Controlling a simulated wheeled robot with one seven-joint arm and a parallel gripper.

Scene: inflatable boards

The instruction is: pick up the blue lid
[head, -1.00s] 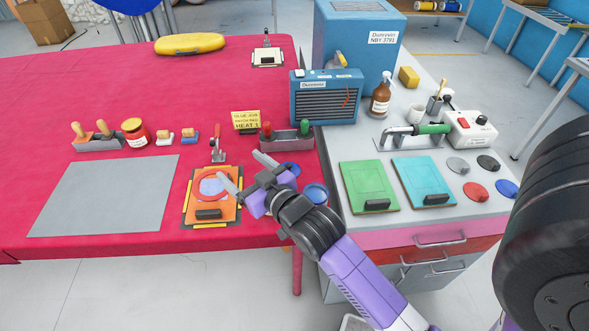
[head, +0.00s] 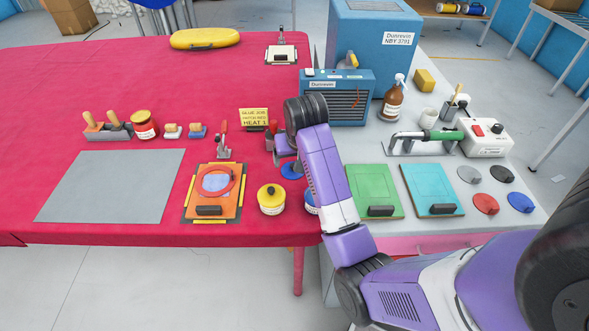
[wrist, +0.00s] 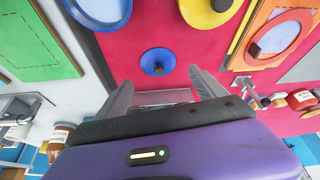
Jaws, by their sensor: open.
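The blue lid (head: 291,171), a small round disc with a dark knob, lies flat on the red table, partly hidden by my arm in the head view. In the wrist view the blue lid (wrist: 158,61) shows whole, just beyond and between my fingertips. My gripper (wrist: 163,80) is open and empty above the table, with a gap to the lid. In the head view my gripper (head: 284,147) is largely hidden behind my wrist. A blue-rimmed pot (wrist: 100,9) stands near the lid; its top looks open and greyish.
A yellow-lidded jar (head: 271,199) stands beside the lid. An orange board (head: 213,193) with a red ring lies to the left, with a red-handled clamp (head: 223,140) behind it. The blue heater box (head: 337,95) stands behind. Green (head: 374,191) and teal (head: 432,189) boards lie right.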

